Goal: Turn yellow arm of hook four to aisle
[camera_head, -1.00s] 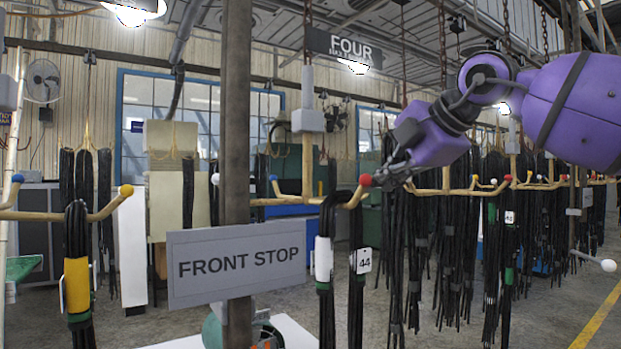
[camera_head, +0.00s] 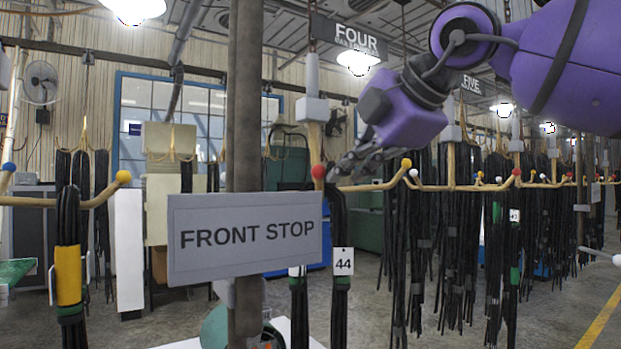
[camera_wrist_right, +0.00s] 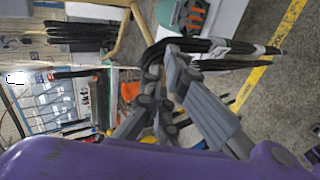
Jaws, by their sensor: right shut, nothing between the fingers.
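Hook four's grey-and-wood post (camera_head: 313,108) hangs below the FOUR sign (camera_head: 347,35) in the head view. Its red-tipped arm (camera_head: 318,172) points roughly toward me. An arm with a yellow ball tip (camera_head: 406,163) reaches right, behind my gripper; it appears to belong to this hook. Black hoses with tag 44 (camera_head: 343,261) hang below. My right gripper (camera_head: 337,178) is shut and empty, close to the red tip; contact is unclear. In the wrist view its fingers (camera_wrist_right: 160,80) are beside black hoses (camera_wrist_right: 190,47). My left gripper is out of view.
A FRONT STOP sign (camera_head: 245,238) on a dark column (camera_head: 245,110) stands left of the hook. Another yellow-tipped hook arm (camera_head: 123,177) bears hoses at left. Dense hanging hoses (camera_head: 435,250) crowd the right.

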